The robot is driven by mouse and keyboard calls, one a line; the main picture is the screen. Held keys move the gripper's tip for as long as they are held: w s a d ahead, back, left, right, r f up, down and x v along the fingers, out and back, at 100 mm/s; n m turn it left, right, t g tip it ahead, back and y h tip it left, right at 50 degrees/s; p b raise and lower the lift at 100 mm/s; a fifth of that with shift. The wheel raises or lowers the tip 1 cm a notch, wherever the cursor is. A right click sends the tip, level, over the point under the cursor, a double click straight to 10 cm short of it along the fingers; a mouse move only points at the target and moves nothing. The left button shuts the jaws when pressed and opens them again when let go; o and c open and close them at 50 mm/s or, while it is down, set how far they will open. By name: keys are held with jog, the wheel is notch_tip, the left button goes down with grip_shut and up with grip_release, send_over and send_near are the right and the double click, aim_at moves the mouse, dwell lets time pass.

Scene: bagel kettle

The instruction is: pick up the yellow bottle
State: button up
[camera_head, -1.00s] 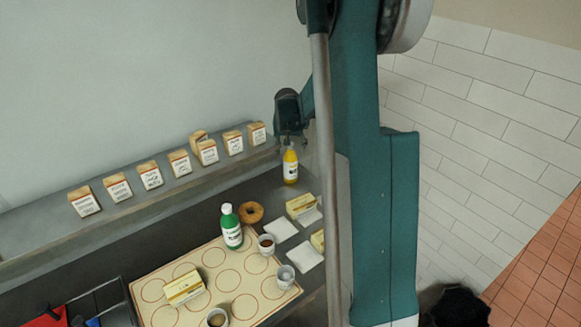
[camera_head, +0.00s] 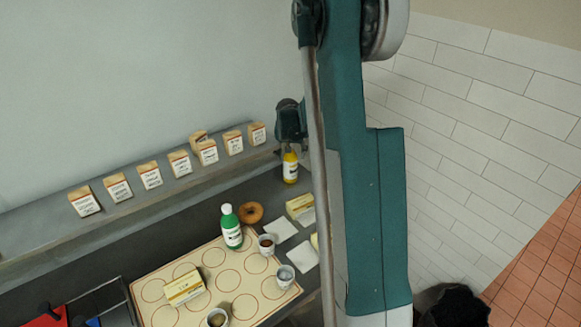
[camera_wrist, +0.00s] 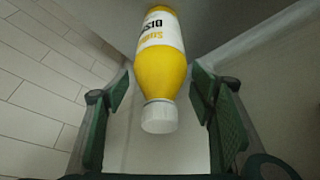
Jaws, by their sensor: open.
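The yellow bottle (camera_head: 290,166) with a white label stands upright at the back right of the dark counter in the head view. In the wrist view the yellow bottle (camera_wrist: 161,70) shows its white cap towards me, between the two fingers. My gripper (camera_wrist: 163,92) is open, with one finger on each side of the bottle's cap and shoulder. A gap shows on the left; the right finger is close to the bottle, and I cannot tell whether it touches. In the head view my gripper (camera_head: 291,139) is just above the bottle, its fingers hard to make out.
A green bottle (camera_head: 231,228), a bagel (camera_head: 250,212) and small cups (camera_head: 267,244) stand nearby on the counter. A ledge (camera_head: 150,208) with several small cartons runs along the wall.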

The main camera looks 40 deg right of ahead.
dwell(0.3)
grip_shut()
jog(key=shift+r, duration=0.15)
jog(key=shift+r, duration=4.9)
